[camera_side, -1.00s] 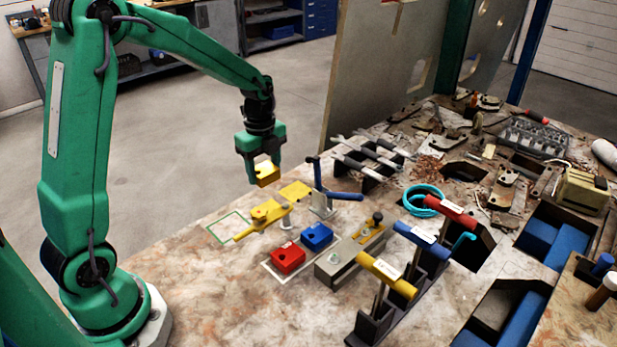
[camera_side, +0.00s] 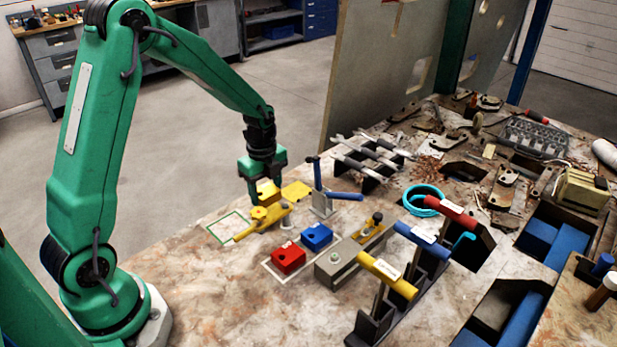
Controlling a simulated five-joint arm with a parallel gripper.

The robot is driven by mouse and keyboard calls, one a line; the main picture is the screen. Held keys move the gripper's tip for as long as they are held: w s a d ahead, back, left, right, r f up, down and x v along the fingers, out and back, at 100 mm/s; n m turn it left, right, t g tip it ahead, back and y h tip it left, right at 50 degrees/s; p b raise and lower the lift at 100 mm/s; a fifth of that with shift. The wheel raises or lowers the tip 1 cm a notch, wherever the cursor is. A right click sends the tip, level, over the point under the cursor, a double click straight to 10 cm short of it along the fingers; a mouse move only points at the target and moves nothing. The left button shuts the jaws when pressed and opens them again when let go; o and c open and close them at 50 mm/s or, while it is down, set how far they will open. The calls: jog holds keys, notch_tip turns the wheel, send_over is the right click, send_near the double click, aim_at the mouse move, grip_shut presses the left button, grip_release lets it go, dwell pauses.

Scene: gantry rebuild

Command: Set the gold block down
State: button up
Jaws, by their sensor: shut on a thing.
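The gold block (camera_side: 268,194) is between the jaws of my gripper (camera_side: 266,184), which is shut on it. The block is low over the table, behind the yellow hand tool (camera_side: 264,217) and left of a flat yellow patch (camera_side: 297,191). Its lower part is partly hidden by the tool, so I cannot tell whether it touches the table.
A green-outlined square (camera_side: 229,227) lies empty at the left. A red block (camera_side: 288,260) and a blue block (camera_side: 316,237) sit within a white outline. Grey bars (camera_side: 368,155) lie on a rack behind.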

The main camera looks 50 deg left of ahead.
aim_at(267, 200)
jog(key=shift+f, duration=1.8)
jog(key=shift+f, duration=0.15)
jog(key=o, duration=1.1)
notch_tip(267, 200, up, 11)
jog(key=shift+r, duration=0.65)
